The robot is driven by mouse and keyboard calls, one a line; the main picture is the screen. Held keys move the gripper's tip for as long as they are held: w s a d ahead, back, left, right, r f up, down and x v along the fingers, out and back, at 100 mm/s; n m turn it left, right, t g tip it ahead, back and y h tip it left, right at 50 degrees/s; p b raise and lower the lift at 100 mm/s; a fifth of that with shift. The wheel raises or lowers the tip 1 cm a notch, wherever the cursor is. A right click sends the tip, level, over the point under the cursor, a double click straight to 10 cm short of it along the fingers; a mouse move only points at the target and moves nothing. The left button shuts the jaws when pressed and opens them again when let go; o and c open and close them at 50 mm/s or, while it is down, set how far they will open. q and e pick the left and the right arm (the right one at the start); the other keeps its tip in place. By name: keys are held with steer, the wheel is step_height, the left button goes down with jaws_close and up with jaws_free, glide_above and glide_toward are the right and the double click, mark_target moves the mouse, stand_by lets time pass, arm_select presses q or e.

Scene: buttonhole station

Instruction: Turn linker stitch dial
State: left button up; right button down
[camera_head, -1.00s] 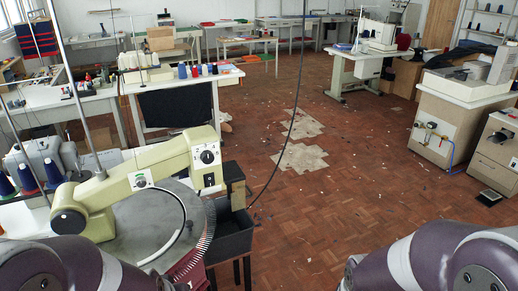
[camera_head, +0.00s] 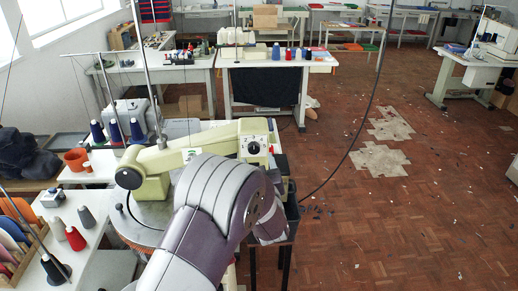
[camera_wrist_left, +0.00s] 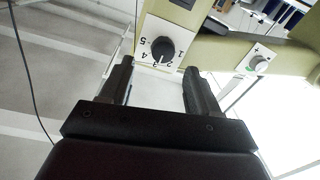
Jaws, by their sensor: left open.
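The linker's stitch dial is a black knob with numbers around it on a white plate (camera_wrist_left: 162,48), set in the cream linker head. In the head view the dial (camera_head: 253,148) shows on the front of the head, above my left wrist. My left gripper (camera_wrist_left: 158,70) is open and empty, its two black fingers pointing towards the dial. In the left wrist view the dial appears just beyond and between the fingertips, apparently not gripped. In the head view my left arm hides the gripper's fingers. My right gripper is out of view.
A smaller grey knob with a plus mark (camera_wrist_left: 258,63) sits beside on the cream arm. The linker's round plate (camera_head: 150,213) is partly behind my arm. Thread cones (camera_head: 115,131) stand to the left.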

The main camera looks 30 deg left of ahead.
mark_target(254, 150)
arm_select(q)
steer(key=p+x, duration=0.1)
steer(key=x, duration=0.3)
steer(key=shift+a+r, duration=0.1)
steer(key=shift+a, duration=0.25)
steer(key=shift+w+a, duration=0.15)
steer(key=shift+a, duration=0.1)
steer(key=shift+w+d, duration=0.1)
steer(key=shift+d, duration=0.15)
steer(key=c, duration=0.5)
steer(key=shift+a, duration=0.1)
steer(key=c, duration=0.5)
steer(key=shift+c, duration=0.2)
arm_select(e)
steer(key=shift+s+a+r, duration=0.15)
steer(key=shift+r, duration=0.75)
